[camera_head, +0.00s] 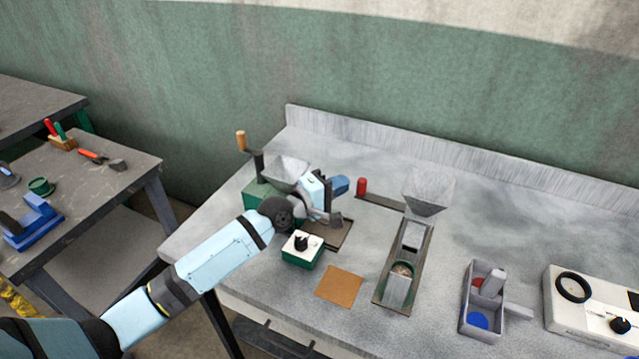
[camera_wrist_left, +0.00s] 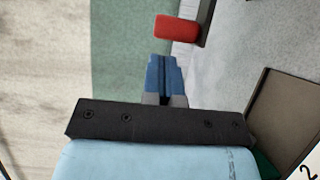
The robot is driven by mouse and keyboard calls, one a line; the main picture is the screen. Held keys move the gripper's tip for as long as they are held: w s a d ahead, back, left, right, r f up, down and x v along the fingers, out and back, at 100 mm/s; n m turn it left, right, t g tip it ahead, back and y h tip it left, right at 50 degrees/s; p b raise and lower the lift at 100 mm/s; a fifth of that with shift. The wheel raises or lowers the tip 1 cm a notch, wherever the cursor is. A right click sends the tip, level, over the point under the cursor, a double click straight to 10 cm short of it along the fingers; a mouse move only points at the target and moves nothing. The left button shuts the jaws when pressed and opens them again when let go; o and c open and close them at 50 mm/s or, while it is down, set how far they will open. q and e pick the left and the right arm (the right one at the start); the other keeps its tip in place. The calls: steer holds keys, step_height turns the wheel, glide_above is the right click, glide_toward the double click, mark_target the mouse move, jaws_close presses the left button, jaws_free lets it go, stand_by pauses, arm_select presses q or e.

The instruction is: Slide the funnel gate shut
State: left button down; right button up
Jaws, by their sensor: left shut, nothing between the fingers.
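The grey funnel (camera_head: 430,190) stands on the bench right of centre in the head view. A dark flat gate bar (camera_head: 385,202) sticks out to the left from under it, with a red upright knob (camera_head: 361,187) at its far left end. My left gripper (camera_head: 342,185) has blue fingers that are shut and empty. It is just left of the red knob, with a small gap between them. In the left wrist view the red knob (camera_wrist_left: 178,27) lies beyond the shut fingertips (camera_wrist_left: 162,62). My right gripper is not in view.
A hand-cranked grinder (camera_head: 285,170) stands behind my left forearm. A green box with a black knob (camera_head: 301,245), a brown mat (camera_head: 339,287) and a dark channel tray (camera_head: 385,285) lie nearer. A grey bin (camera_head: 482,300) and a white device (camera_head: 590,310) are at right.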

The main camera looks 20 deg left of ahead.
arm_select(q)
steer(key=shift+w+d, duration=0.15)
steer(key=shift+d, duration=0.55)
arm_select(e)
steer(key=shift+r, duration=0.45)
arm_select(q)
steer(key=shift+d, duration=0.1)
steer(key=d+p, duration=0.2)
steer(key=d, duration=0.1)
steer(key=shift+d, duration=0.15)
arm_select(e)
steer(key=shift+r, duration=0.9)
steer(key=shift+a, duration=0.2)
